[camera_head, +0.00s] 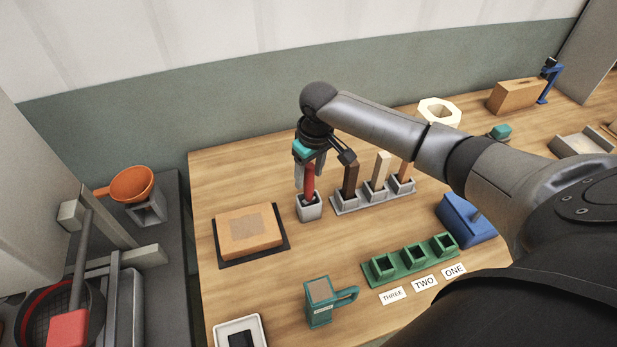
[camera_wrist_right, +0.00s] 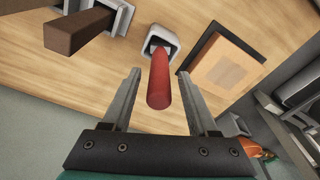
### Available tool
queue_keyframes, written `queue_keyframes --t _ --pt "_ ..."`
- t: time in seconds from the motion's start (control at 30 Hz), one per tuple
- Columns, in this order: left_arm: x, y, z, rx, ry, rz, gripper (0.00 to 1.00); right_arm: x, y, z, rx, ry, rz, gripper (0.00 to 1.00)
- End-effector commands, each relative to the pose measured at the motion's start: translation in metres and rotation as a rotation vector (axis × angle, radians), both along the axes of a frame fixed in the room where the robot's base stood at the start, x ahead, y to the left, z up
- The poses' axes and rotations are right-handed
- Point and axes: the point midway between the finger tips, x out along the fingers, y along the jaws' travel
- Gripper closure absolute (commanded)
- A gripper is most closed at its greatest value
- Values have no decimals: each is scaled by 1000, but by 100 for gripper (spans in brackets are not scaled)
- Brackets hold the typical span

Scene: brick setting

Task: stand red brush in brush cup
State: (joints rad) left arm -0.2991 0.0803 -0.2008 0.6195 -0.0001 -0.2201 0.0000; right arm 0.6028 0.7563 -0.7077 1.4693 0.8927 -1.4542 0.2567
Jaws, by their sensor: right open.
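The red brush (camera_head: 309,181) stands upright in the grey brush cup (camera_head: 309,209) near the back left of the table. In the right wrist view the red brush (camera_wrist_right: 159,82) rises out of the square mouth of the brush cup (camera_wrist_right: 161,41). My right gripper (camera_head: 305,175) is above the cup, its fingers on either side of the brush. The right wrist view shows clear gaps between the brush and both fingers, so the gripper (camera_wrist_right: 163,75) is open. The brush's lower end is hidden inside the cup. My left gripper is not in view.
A grey rack (camera_head: 345,208) with brown and pale blocks stands just right of the cup. A wooden board on a black mat (camera_head: 249,231) lies to the left. A green three-socket holder (camera_head: 388,274), a green mug (camera_head: 319,310) and a blue block (camera_head: 462,222) are nearer the front.

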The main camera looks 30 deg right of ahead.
Motion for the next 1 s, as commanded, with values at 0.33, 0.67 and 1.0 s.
queue_keyframes --t 0.33,0.67,1.0 --pt "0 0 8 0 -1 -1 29 -8 -2 75 1 -4 0 40" --pt "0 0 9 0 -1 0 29 -12 -2 96 0 -1 0 40" --pt "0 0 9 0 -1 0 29 -11 -2 96 0 0 0 40"
